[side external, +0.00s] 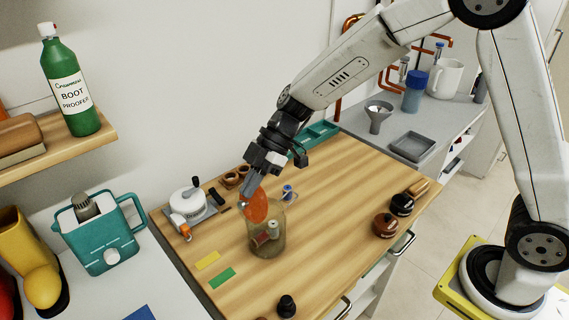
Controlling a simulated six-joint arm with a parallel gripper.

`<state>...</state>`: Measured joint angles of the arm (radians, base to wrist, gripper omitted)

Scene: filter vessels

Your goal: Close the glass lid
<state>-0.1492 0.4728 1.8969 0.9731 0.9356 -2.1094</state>
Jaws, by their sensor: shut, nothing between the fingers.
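A clear glass vessel (267,242) stands on the wooden worktop, with a small reddish and pale item visible inside. An orange round lid (256,207) stands steeply tilted at the left of the vessel's rim, so the mouth is not covered. My gripper (244,200) comes down from the upper right and is shut and empty. Its fingertips are at the left edge of the lid in the picture. I cannot tell whether they touch it.
On the wooden worktop (340,190) stand a white pot-like device (188,202) at left, a small blue-topped item (288,194) behind the vessel, dark round-knobbed jars (385,225) at right and a black knob (286,306) in front. Yellow and green strips (221,278) lie front left.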

